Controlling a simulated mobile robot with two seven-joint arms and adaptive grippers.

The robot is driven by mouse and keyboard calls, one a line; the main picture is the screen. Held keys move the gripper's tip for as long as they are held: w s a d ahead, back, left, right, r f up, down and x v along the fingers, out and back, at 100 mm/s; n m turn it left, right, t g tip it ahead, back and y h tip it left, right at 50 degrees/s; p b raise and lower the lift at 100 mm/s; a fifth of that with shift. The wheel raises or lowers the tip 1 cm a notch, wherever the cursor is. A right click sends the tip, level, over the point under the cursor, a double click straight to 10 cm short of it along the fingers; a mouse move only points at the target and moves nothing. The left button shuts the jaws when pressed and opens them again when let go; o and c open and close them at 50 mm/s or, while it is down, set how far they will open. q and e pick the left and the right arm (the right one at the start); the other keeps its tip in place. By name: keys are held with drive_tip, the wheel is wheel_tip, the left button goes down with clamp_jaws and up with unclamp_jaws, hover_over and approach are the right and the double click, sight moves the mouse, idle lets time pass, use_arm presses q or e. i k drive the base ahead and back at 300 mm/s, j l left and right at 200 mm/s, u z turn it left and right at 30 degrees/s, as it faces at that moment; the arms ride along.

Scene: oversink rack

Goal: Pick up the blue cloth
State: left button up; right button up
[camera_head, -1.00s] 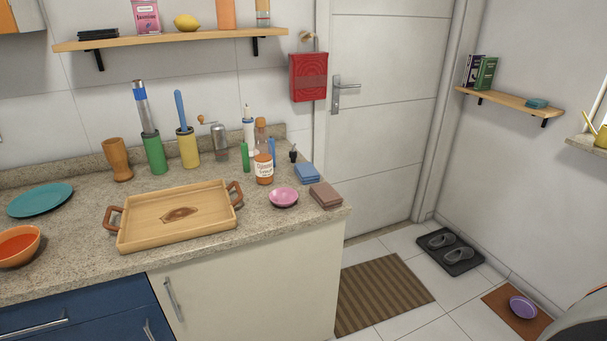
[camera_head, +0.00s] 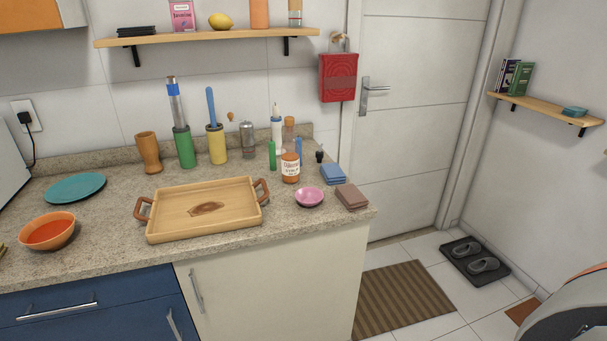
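The blue cloth (camera_head: 333,174) lies folded on the granite counter near its right end, against the back part of the counter. A brown folded cloth (camera_head: 351,196) lies just in front of it and to its right. A pink bowl (camera_head: 309,197) stands to its front left, and a small dark-topped item (camera_head: 319,156) stands just behind it. Neither of my grippers is in view. Part of my own body shows at the lower right edge.
A wooden tray (camera_head: 205,209) with handles fills the counter's middle. A sauce bottle (camera_head: 290,165) and several upright utensils stand behind it. An orange bowl (camera_head: 48,231) and teal plate (camera_head: 75,188) are at left. A striped mat (camera_head: 402,300) lies on the floor beside the counter.

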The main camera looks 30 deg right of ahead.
sight(332, 173)
drive_tip(key=l+u, duration=0.2)
drive_tip(key=u, duration=0.15)
drive_tip(key=l+u, duration=0.2)
drive_tip(key=u, duration=0.2)
drive_tip(key=l+u, duration=0.35)
drive_tip(key=k+l+u, duration=0.25)
drive_tip(key=l, duration=0.15)
drive_tip(key=l+u, duration=0.25)
drive_tip(key=l, duration=0.15)
drive_tip(key=k+l+u, duration=0.15)
drive_tip(key=l, duration=0.3)
drive_tip(key=k+l+u, duration=0.15)
drive_tip(key=k+l, duration=0.45)
drive_tip(key=l, duration=0.2)
drive_tip(key=k+l+u, duration=0.1)
drive_tip(key=k+l, duration=0.2)
drive_tip(key=l, duration=0.15)
